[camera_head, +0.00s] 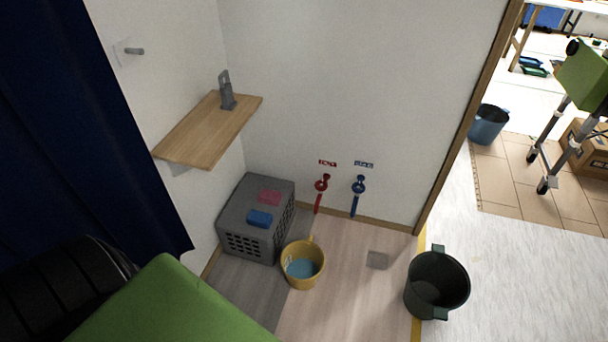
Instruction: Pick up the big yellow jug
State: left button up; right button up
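The big yellow jug (317,274) stands upright on the floor near the middle of the head view, just in front of a grey crate. Its top is open, and something light blue shows inside. A small yellow part, handle or spout, sticks up at its far rim. Neither of my grippers is in view, so nothing is seen touching the jug.
The upturned grey crate (238,245) bears a blue and a pink block. A wooden shelf (195,135) juts from the wall above. Red and blue taps are behind. A dark green bucket (412,290) stands right; a green surface (165,310) fills the lower left.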

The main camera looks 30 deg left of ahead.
aim_at(302, 261)
jog(key=u, duration=1.1)
